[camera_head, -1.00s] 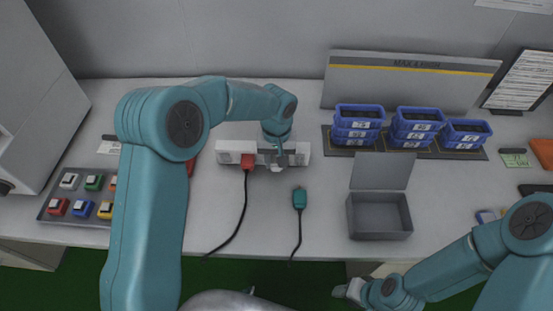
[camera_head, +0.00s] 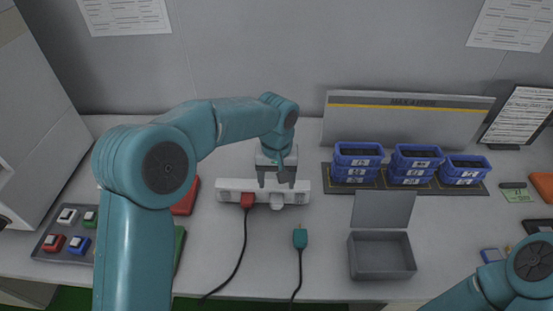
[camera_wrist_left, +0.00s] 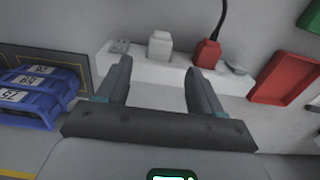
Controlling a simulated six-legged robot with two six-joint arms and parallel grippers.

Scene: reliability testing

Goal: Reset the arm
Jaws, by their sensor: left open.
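My left gripper (camera_head: 276,181) is open and empty, pointing down just above and behind the white power strip (camera_head: 232,191). In the left wrist view its two fingers (camera_wrist_left: 157,88) stand apart with the strip (camera_wrist_left: 150,72) beyond them. A red plug (camera_head: 248,200) with a black cord sits in the strip. A white plug (camera_head: 277,201) sits in it to the right of the red one; it also shows in the left wrist view (camera_wrist_left: 160,45). A teal plug (camera_head: 300,238) lies on the table in front. My right arm (camera_head: 480,295) shows at the lower right; its gripper is out of frame.
Stacked blue bins (camera_head: 357,163) stand at the back right on a dark mat. A grey open-lid box (camera_head: 382,256) is at front right. A tray of coloured buttons (camera_head: 50,256) is at left, with a red bin (camera_head: 186,197) behind my arm.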

